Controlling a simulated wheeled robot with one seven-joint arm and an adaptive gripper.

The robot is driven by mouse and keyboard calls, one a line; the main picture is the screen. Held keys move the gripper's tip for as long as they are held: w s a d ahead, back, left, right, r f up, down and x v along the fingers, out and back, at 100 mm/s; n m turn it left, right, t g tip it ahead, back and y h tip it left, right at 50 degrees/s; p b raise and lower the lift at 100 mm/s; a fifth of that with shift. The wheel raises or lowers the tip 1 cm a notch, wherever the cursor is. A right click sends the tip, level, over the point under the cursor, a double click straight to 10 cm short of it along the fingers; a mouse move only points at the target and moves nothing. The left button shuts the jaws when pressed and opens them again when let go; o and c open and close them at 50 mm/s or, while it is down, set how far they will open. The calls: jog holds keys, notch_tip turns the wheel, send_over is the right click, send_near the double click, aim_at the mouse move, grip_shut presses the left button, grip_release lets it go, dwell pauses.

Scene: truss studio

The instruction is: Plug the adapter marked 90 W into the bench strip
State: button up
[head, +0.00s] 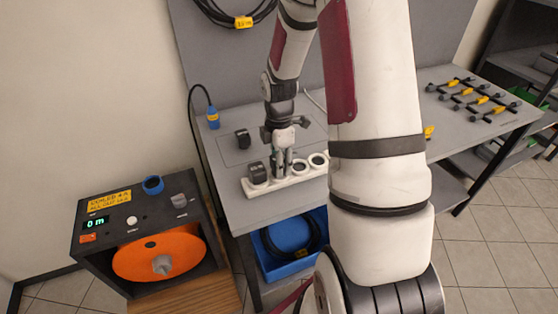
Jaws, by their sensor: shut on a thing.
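The white bench strip (290,184) lies near the front edge of the grey bench, slanting up to the right. A black adapter (257,173) sits at its left end. Two round sockets (318,160) show bare to the right of my gripper. Another black adapter (243,139) stands on the bench behind the strip. My gripper (281,168) points down over the strip between the left adapter and the bare sockets. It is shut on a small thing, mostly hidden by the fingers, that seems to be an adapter. I cannot read any wattage marking or tell whether it is seated.
A blue-ended cable (213,118) stands at the bench's left. A cable reel machine (150,245) stands at the lower left. A blue bin (290,245) with coiled cable is under the bench. Yellow-tagged parts (470,95) lie at right. My arm hides the bench's middle.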

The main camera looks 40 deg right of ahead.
jog(key=shift+f, duration=0.45)
dwell(0.3)
jog(key=o, duration=1.9)
jog(key=shift+r+p, duration=2.6)
jog(key=shift+r, duration=1.9)
